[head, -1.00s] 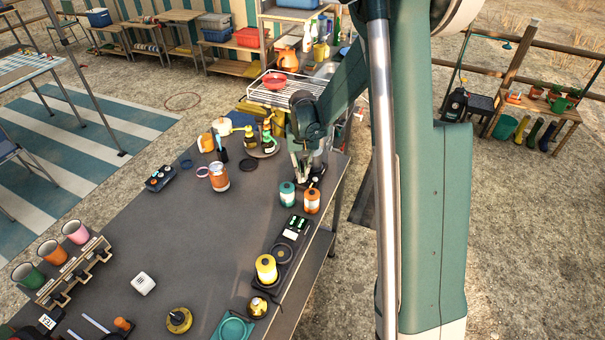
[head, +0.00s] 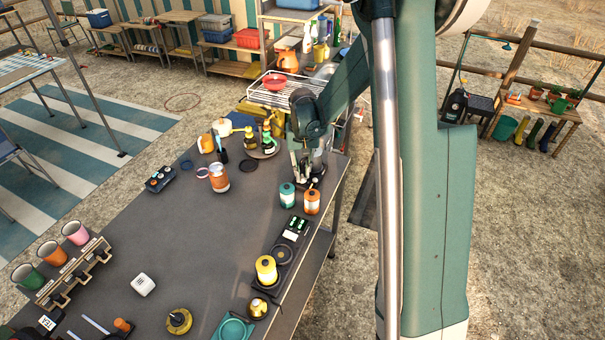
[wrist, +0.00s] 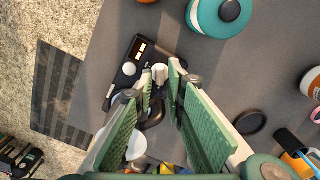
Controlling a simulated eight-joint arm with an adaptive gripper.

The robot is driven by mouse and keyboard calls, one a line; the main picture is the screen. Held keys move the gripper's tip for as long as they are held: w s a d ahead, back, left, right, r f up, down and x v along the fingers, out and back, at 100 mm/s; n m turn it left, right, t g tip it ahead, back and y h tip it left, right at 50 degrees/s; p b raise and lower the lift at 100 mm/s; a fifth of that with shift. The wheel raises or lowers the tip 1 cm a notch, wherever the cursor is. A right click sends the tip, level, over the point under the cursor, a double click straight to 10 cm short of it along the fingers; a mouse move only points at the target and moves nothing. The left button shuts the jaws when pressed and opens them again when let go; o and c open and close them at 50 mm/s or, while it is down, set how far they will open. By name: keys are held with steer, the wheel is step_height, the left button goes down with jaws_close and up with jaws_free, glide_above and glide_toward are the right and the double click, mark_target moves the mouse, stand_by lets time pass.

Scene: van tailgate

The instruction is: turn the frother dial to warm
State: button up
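The frother (wrist: 118,82) shows in the wrist view as a dark base with a small lit panel and a white round part. A pale dial (wrist: 160,73) stands up at its right side. My gripper (wrist: 161,76) points down at it, with one green-padded fingertip on each side of the dial. The fingertips appear closed against it; any small gap is hard to see. In the head view my gripper (head: 303,181) is at the far right end of the dark table, and it largely hides the frother. The dial's marks and setting are not readable.
A teal canister (head: 287,195) and an orange canister (head: 312,201) stand close in front of my gripper. The middle of the table (head: 200,235) is mostly clear.

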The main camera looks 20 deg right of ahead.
step_height(320, 180, up, 11)
stand_by(0.6)
steer(key=o, duration=0.3)
steer(key=m+p, duration=0.5)
steer(key=m, duration=3.1)
glide_above(302, 176)
step_height(302, 176, down, 4)
steer(key=shift+s+f, duration=0.1)
steer(key=shift+s, duration=0.05)
